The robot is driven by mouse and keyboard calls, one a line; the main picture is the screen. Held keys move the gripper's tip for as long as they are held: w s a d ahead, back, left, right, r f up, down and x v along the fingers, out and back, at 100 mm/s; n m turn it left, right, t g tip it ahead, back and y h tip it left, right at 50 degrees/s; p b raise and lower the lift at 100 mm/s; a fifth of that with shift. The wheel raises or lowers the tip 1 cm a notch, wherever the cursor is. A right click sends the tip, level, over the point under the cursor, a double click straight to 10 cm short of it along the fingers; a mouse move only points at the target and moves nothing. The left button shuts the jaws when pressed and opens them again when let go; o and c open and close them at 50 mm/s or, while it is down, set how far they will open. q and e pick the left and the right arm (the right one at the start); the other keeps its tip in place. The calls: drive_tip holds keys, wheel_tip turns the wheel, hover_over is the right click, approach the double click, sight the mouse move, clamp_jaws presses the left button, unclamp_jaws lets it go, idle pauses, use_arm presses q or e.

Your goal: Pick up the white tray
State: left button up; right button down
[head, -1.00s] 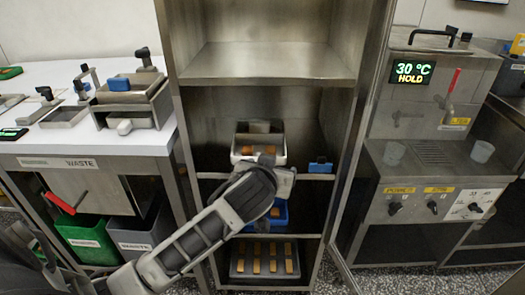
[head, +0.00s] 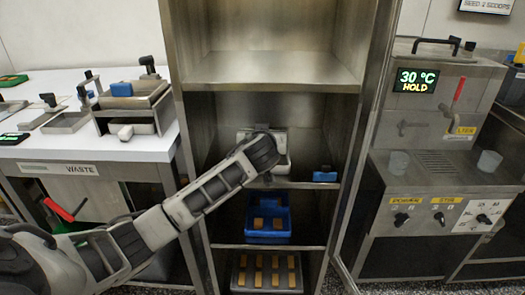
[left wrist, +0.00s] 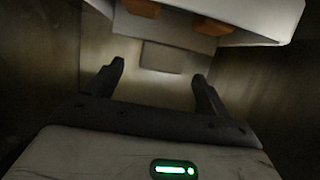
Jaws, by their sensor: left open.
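The white tray (head: 284,165) stands on the middle shelf of the open metal cabinet, mostly hidden behind my left wrist in the head view. In the left wrist view the white tray (left wrist: 262,18) crosses the top, with orange-brown pieces (left wrist: 212,26) at its underside or edge; I cannot tell which. My left gripper (left wrist: 158,78) is open, with nothing between its two dark fingers. The tray lies beyond the fingertips and appears apart from them. In the head view the fingers are hidden behind the wrist. My right gripper is not in view.
A blue tray (head: 287,226) with brown pieces sits below, and a dark tray (head: 240,274) with several bars sits at the bottom. A small blue item (head: 325,174) stands on the shelf's right. The cabinet's side walls are close; its upper shelf (head: 265,70) is empty.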

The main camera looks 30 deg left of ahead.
use_arm(q)
drive_tip(key=x, duration=0.4)
drive_tip(key=shift+w+a+f, duration=0.15)
drive_tip(key=shift+w+a, duration=0.05)
drive_tip(key=shift+a, duration=0.05)
drive_tip(key=c, duration=1.5)
drive_tip(key=shift+o, duration=0.3)
